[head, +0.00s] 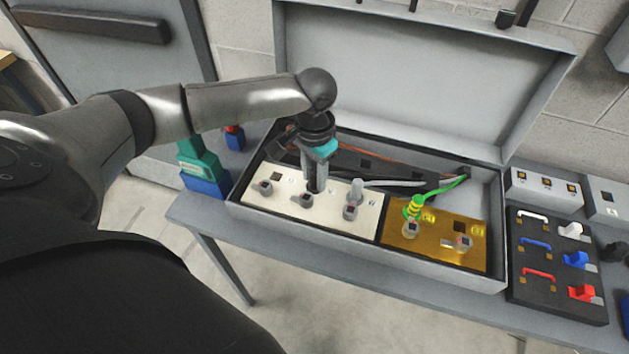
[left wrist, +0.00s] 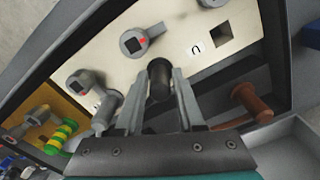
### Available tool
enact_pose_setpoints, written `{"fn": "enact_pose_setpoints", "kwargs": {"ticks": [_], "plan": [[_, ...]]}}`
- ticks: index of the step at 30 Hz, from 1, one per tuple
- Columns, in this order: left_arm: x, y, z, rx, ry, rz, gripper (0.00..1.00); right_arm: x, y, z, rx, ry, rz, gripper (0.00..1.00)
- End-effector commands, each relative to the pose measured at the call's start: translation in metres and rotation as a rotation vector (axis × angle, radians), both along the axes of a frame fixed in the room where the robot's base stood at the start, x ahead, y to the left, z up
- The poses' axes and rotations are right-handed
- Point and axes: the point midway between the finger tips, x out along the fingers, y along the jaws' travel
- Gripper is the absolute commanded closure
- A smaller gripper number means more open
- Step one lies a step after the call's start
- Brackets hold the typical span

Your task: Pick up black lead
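The black lead's plug (left wrist: 160,80) stands at the cream panel's edge in the left wrist view, between the two fingers of my left gripper (left wrist: 162,74). Both fingers lie close against its sides, with no clear gap. In the head view my left gripper (head: 316,186) points down into the open grey case (head: 345,248), over the cream panel (head: 327,212), and hides most of the black plug. I cannot tell whether the plug is still seated in its socket. My right gripper is not in view.
A grey plug (head: 357,190) stands right of the gripper, and a green-yellow plug (head: 416,207) stands on the gold panel (head: 400,238). A brown plug (left wrist: 250,100) is close by in the wrist view. Small switches (head: 264,188) project from the panels. The raised lid (head: 410,80) stands behind.

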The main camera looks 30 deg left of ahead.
Motion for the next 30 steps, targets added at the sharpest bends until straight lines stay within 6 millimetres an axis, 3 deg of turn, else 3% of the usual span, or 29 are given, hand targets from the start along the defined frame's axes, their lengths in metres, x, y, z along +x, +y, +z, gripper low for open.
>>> {"fn": "enact_pose_setpoints", "kwargs": {"ticks": [2, 9, 25, 30], "plan": [[0.0, 0.0, 0.0, 0.0, 0.0, 0.0, 0.72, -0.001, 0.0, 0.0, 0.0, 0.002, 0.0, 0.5], [0.0, 0.0, 0.0, 0.0, 0.0, 0.0, 0.99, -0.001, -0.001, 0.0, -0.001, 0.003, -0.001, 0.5], [0.0, 0.0, 0.002, 0.0, -0.001, 0.0, 1.0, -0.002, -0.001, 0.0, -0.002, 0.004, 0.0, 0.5], [0.001, 0.0, 0.012, 0.0, -0.002, 0.0, 1.0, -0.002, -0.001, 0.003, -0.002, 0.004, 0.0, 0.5]]}}
